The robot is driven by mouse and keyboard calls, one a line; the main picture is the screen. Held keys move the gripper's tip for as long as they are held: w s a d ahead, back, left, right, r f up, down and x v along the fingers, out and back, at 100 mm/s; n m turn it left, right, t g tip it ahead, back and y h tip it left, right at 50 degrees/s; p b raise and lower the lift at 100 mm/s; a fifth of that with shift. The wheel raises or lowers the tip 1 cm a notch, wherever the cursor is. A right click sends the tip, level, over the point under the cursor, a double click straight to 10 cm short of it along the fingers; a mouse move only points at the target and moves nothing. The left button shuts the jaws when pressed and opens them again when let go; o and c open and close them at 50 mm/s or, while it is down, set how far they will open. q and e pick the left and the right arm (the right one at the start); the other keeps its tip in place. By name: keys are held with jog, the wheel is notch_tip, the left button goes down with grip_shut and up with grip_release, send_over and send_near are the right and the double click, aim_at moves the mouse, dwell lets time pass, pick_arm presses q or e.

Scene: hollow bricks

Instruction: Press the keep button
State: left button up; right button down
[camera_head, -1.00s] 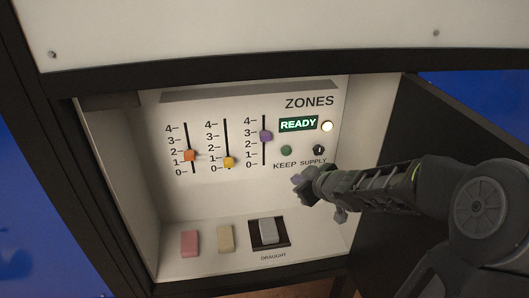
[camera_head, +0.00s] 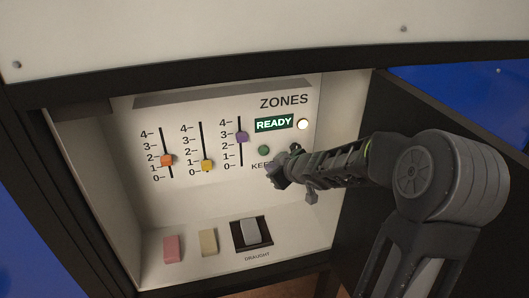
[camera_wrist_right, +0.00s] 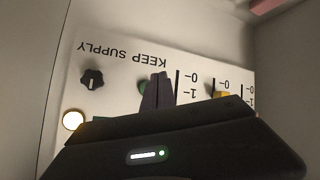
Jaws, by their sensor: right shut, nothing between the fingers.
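The green keep button (camera_head: 264,150) is on the white panel, above the partly covered KEEP label. In the right wrist view the button (camera_wrist_right: 144,86) shows beside my fingers, partly hidden by them. My right gripper (camera_head: 279,170) is shut and empty, just right of and below the button in the head view. In the right wrist view its closed fingers (camera_wrist_right: 157,92) point at the panel. I cannot tell whether they touch it. The left gripper is not in view.
The black supply knob (camera_wrist_right: 92,79) is beside the button. A lit READY sign (camera_head: 274,124) and a lit white lamp (camera_head: 303,124) are above. Three sliders, the nearest purple (camera_head: 241,137), stand left. A draught switch (camera_head: 251,231) and pink (camera_head: 173,248) and beige (camera_head: 208,242) blocks are below.

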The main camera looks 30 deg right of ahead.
aim_at(264, 151)
jog(key=shift+w+d+p, duration=0.3)
jog(key=shift+w+p, duration=0.05)
jog(key=shift+w, duration=0.5)
jog(key=shift+w+d+p, duration=0.3)
jog(key=shift+w, duration=0.55)
dwell(0.7)
jog(key=shift+w+d+p, duration=0.15)
jog(key=shift+w+p, duration=0.2)
jog(key=shift+w, duration=0.05)
jog(key=shift+w+d+p, duration=0.15)
jog(key=shift+w+p, duration=0.2)
jog(key=shift+w, duration=0.15)
dwell(0.8)
dwell(0.3)
jog(key=shift+s+a+b, duration=0.35)
jog(key=shift+s, duration=0.55)
